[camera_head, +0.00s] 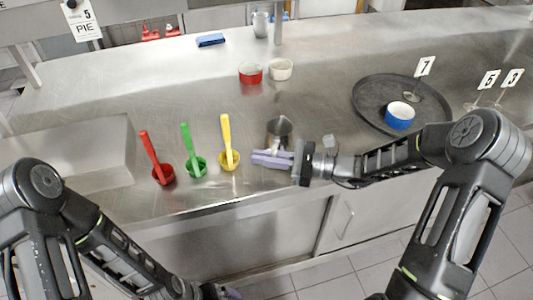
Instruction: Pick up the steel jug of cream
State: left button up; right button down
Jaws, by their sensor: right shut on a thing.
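The steel jug of cream (280,128) stands on the steel counter (330,45), right of the yellow scoop. Its upper part shows; its lower part is hidden behind my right gripper. My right gripper (262,158) comes in from the right and is shut on the jug. Whether the jug touches the counter cannot be told. My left gripper (228,293) is low at the bottom edge, in front of the counter. Only a small part of it shows, and its jaws cannot be made out.
A red ramekin (250,73) and a cream ramekin (280,69) stand behind. A dark round tray (370,92) at right holds a blue ramekin (400,116) and a number 7 sign (425,67).

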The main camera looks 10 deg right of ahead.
jog(key=shift+r, duration=0.15)
notch_tip(320, 180, up, 10)
jog(key=b, duration=0.1)
jog(key=shift+f, duration=0.2)
dwell(0.6)
